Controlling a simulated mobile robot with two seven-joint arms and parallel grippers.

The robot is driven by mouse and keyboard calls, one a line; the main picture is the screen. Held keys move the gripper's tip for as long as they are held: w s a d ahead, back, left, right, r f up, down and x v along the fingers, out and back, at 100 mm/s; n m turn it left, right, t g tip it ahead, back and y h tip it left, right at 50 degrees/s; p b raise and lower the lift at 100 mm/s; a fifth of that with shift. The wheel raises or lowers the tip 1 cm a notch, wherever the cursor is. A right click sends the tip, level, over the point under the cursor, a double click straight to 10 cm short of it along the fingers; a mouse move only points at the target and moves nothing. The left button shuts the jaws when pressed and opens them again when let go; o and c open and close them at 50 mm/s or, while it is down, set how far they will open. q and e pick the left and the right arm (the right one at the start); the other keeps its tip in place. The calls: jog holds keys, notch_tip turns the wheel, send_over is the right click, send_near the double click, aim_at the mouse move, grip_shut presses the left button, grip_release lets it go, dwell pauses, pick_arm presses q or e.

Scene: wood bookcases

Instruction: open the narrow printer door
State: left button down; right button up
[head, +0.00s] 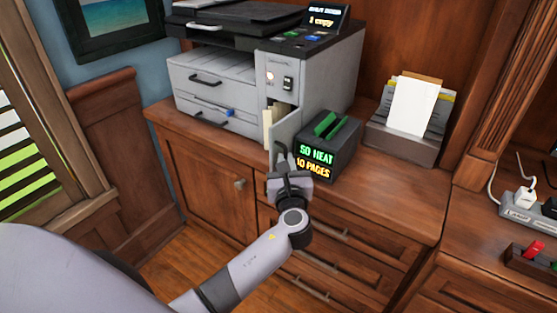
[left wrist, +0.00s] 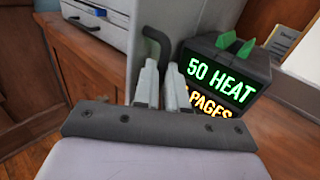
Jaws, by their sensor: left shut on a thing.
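The grey printer (head: 300,75) stands on the wood cabinet. Its narrow door (head: 286,126) on the front right is partly open, swung outward, and a cream-coloured interior shows beside it. My left gripper (head: 283,168) is at the door's lower front, shut on the dark door handle (left wrist: 156,42). In the left wrist view the two pale fingers (left wrist: 162,88) stand close together at the handle. The fingers partly hide the handle. My right gripper is in neither view.
A dark box (head: 328,148) with green tabs and a lit "50 HEAT" panel stands close to the right of the gripper. Paper drawers (head: 212,90) are on the printer's left. A paper holder (head: 408,125) stands farther right. The counter's front right is clear.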

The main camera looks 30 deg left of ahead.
pick_arm(q)
jog(key=shift+w+d, duration=0.1)
jog(key=shift+d, duration=0.05)
jog(key=c, duration=1.2)
grip_release()
jog(key=shift+w, duration=0.1)
jog(key=shift+v, duration=3.6)
